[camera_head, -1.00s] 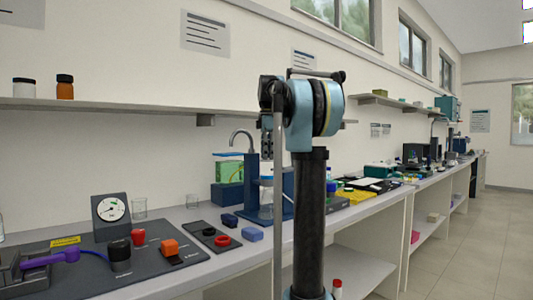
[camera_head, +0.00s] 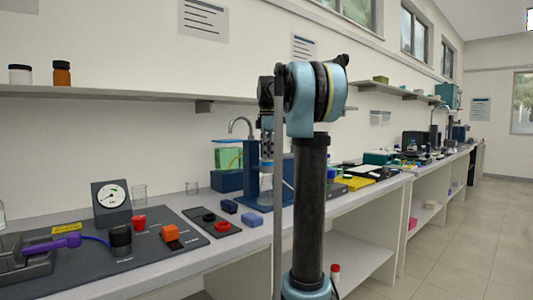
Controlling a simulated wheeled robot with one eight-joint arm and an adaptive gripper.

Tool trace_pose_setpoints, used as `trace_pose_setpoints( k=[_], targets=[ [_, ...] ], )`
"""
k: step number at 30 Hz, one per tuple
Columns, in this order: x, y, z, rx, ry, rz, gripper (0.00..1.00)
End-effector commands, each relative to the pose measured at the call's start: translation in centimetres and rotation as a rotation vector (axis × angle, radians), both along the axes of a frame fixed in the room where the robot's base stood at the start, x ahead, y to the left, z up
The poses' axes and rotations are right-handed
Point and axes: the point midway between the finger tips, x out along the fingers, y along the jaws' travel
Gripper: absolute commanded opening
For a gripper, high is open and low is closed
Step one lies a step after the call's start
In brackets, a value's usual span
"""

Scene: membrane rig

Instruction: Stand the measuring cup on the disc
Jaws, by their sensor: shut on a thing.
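My gripper (camera_head: 267,148) hangs low behind my arm, in front of the blue stand at the back of the bench, and is partly hidden by an arm link. It is shut on a small clear thing with a blue band (camera_head: 266,168), which seems to be the measuring cup and looks upright. The cup is small and partly hidden. I cannot tell its height above the bench or the stand's base. I cannot make out the disc for certain; my arm covers part of that area.
A blue stand (camera_head: 250,172) with a curved pipe stands close by the gripper. A wall shelf (camera_head: 150,93) runs above.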

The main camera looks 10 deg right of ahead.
Motion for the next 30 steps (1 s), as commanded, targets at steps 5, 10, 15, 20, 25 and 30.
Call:
trace_pose_setpoints(
  k=[5, 10, 15, 20, 25, 30],
  targets=[
    [0.00, 0.01, -0.15, 0.000, 0.000, 0.000, 0.13],
    [0.00, 0.01, -0.15, 0.000, 0.000, 0.000, 0.13],
    [0.01, 0.01, -0.16, 0.000, 0.000, 0.000, 0.13],
    [0.01, 0.01, -0.26, 0.000, 0.000, 0.000, 0.13],
    [0.01, 0.01, -0.31, 0.000, 0.000, 0.000, 0.63],
    [0.01, 0.01, -0.30, 0.000, 0.000, 0.000, 0.66]
  ],
)
